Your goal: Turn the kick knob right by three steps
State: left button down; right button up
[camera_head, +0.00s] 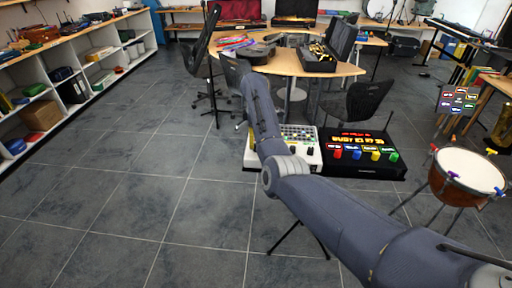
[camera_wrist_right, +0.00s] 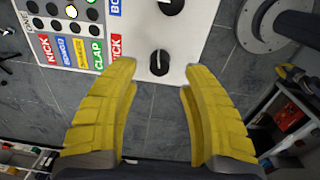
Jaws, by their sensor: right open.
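The white drum machine (camera_head: 306,158) stands in the middle of the head view, partly hidden by my right arm. In the right wrist view its white panel (camera_wrist_right: 140,30) fills the top. The kick knob (camera_wrist_right: 160,62) is a black round knob with a pale pointer line, beside a red KICK label (camera_wrist_right: 116,46) at the panel's edge. My right gripper (camera_wrist_right: 160,66) has yellow fingers, spread wide. The knob shows between the fingertips with gaps on both sides; nothing is gripped. I cannot tell how far above the panel the tips are. My left gripper is in neither view.
A second black knob (camera_wrist_right: 171,5) sits above the kick knob on the panel. Coloured labels and round buttons lie to its left. A black device (camera_head: 362,160) with coloured buttons stands right of the drum machine, and a drum (camera_head: 466,170) stands farther right. Floor at left is clear.

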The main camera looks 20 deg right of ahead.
jog(key=shift+f, duration=1.95)
jog(key=shift+c, duration=0.3)
grip_shut()
